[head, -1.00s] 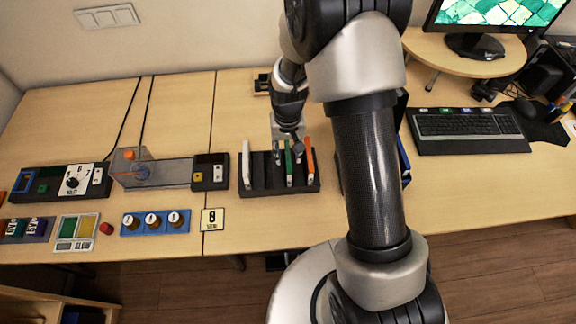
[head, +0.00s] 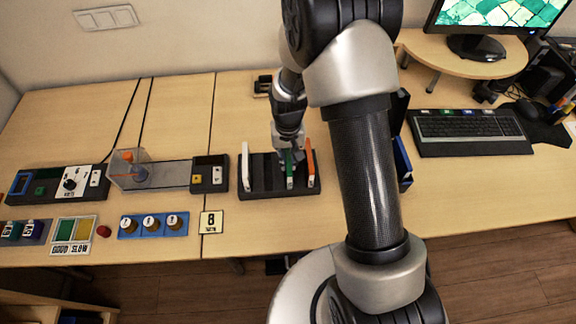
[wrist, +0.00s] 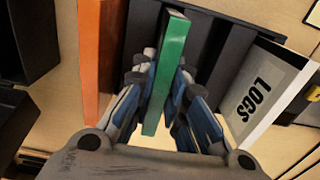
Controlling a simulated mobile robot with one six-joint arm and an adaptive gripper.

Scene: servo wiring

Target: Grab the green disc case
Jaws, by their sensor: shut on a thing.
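The green disc case (head: 289,172) stands upright in a slot of the dark rack (head: 262,191), between a white case and an orange case. It also shows in the wrist view (wrist: 168,75), upright between my fingers. My gripper (head: 287,155) is over the rack from above, and in the wrist view (wrist: 165,100) its blue-padded fingers are shut on the green case from both sides. The lower part of the case is hidden in the head view by the rack.
The orange case (head: 309,163) stands close on one side and the white case (head: 245,163), labelled LOGS in the wrist view (wrist: 262,95), farther off across empty slots. A device with a clear cover (head: 128,170) lies left of the rack. A keyboard (head: 470,131) lies to the right.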

